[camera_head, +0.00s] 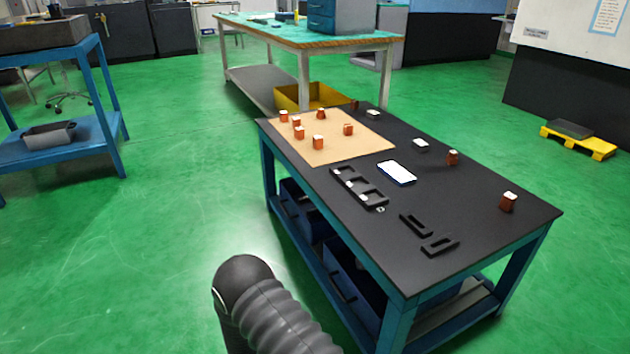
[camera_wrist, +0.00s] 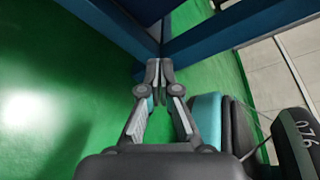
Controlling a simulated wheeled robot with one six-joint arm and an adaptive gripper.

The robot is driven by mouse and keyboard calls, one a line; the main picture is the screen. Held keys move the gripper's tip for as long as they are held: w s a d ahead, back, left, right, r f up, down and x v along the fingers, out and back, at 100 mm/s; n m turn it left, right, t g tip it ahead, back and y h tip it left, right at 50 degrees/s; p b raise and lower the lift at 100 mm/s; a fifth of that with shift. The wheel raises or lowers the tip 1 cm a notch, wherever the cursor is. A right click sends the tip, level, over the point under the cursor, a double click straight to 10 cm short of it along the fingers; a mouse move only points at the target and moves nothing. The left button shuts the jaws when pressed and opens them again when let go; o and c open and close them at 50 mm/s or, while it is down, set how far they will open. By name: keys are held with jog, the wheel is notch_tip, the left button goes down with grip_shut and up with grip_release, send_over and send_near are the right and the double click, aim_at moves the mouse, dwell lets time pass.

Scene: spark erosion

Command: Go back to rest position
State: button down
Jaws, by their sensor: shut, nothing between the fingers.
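My gripper (camera_wrist: 159,72) shows in the wrist view with its two fingers together and nothing between them. Behind the fingertips are blue frame bars (camera_wrist: 240,24) and green floor. In the head view the gripper itself is out of sight; only a grey ribbed part of my arm shows at the bottom, left of the black-topped table (camera_head: 470,205). I cannot tell how far the fingertips are from the blue bars.
The table holds a tan board (camera_head: 335,148) with several orange-brown pieces, a white-topped box (camera_head: 397,172), a black slotted holder (camera_head: 358,187) and black frames (camera_head: 440,246). A blue cart (camera_head: 75,148) stands at left. Green floor (camera_head: 170,240) between them is clear.

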jog(key=s+d+r+m+y+p, duration=0.1)
jog(key=s+d+r+m+y, duration=0.3)
jog(key=r+m, duration=0.6)
jog(key=s+d+r+m+t+y+p, duration=0.1)
jog(key=s+d+r+m+y, duration=0.4)
jog(key=r, duration=1.8)
jog(key=s+d+r+m+t+y+p, duration=0.1)
jog(key=s+d+r+m+y, duration=0.3)
jog(key=s+r+m, duration=0.6)
notch_tip(320, 180, up, 7)
jog(key=m+y+p, duration=0.1)
jog(key=m, duration=0.5)
jog(key=shift+s+d+r+y+p, duration=0.15)
jog(key=shift+s+d+y+p, duration=0.05)
jog(key=shift+d+y+p, duration=0.2)
